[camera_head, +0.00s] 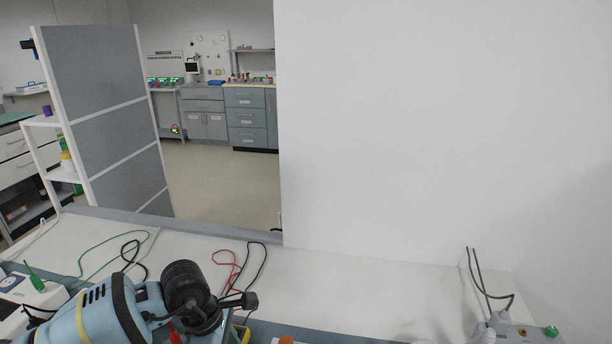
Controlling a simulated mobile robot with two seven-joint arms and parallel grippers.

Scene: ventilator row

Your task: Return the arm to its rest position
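My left arm (110,308), light blue with black bands, comes in from the lower left. It reaches over the front of the white bench to a dark round wrist joint (185,285). Dark parts at the arm's end, where my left gripper (240,301) is, are small and partly cut off by the bottom edge, so I cannot make out the finger gap or anything held. My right arm and gripper are not in view.
The white bench (350,288) has clear room right of centre. Green (88,248), black and red cables (228,262) lie around my arm. A white device (25,300) is at lower left, a grey unit with a green knob (552,332) at lower right. A white wall (440,130) stands behind.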

